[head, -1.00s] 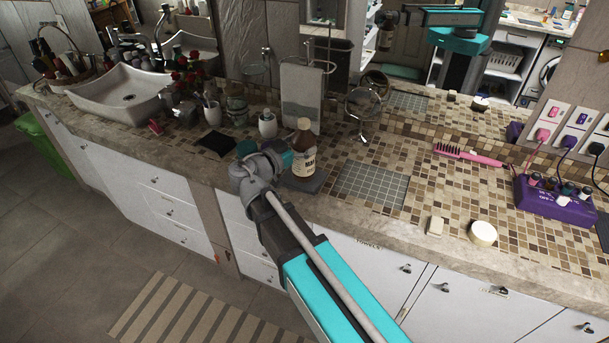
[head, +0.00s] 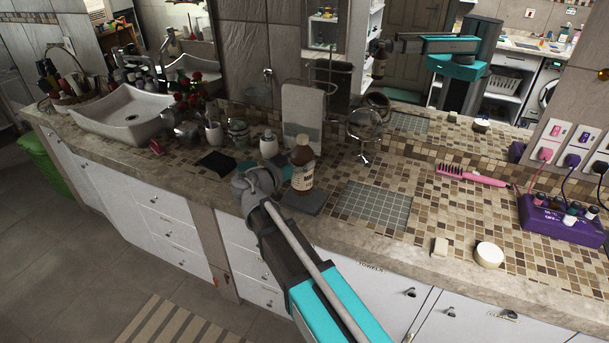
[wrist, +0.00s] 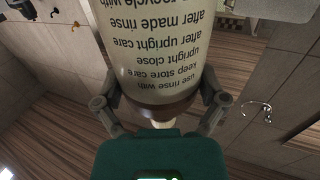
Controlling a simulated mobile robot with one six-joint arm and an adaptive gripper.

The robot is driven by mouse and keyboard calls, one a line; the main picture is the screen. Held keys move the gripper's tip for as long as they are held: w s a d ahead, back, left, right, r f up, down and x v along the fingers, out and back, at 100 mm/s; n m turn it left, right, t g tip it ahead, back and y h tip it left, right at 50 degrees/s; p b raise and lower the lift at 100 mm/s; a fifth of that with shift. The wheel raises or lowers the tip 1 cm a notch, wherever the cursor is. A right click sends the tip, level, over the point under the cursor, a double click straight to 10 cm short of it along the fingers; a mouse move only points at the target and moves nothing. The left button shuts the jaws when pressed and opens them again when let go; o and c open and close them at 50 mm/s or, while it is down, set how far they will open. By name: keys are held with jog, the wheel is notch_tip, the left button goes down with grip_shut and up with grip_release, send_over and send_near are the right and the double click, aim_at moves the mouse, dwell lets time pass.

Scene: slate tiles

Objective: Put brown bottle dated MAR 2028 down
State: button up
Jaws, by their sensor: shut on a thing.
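The brown bottle (head: 303,174) stands upright in my gripper (head: 284,176), its cream label facing the head camera with print that looks like "MAR"; the rest is too small to read. In the wrist view the bottle (wrist: 150,55) fills the upper middle, with upside-down care text on its label. The two fingers close on it from both sides, near its brown end. In the head view the bottle's base is over or on a dark square slate tile (head: 305,205); I cannot tell whether they touch.
A grey grid mat (head: 372,205) lies right of the tile. A round mirror (head: 364,128) stands behind it. A white dispenser (head: 268,145) and a black square (head: 215,162) are to the left. A pink brush (head: 470,176), purple box (head: 558,220), soap (head: 440,246) and round tub (head: 489,255) lie right.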

jog(key=w+f+b, duration=0.6)
jog(key=w, duration=0.2)
jog(key=shift+f, duration=0.35)
jog(key=shift+a, duration=0.1)
jog(key=shift+w+f, duration=0.1)
jog(key=shift+f, duration=0.05)
jog(key=shift+w+f+b, duration=0.15)
jog(key=shift+f+b, duration=0.8)
jog(key=shift+b, duration=0.1)
jog(key=shift+w+f+b, duration=0.15)
jog(key=shift+f+b, duration=0.8)
jog(key=shift+b, duration=0.1)
jog(key=shift+f, duration=0.1)
jog(key=o, duration=1)
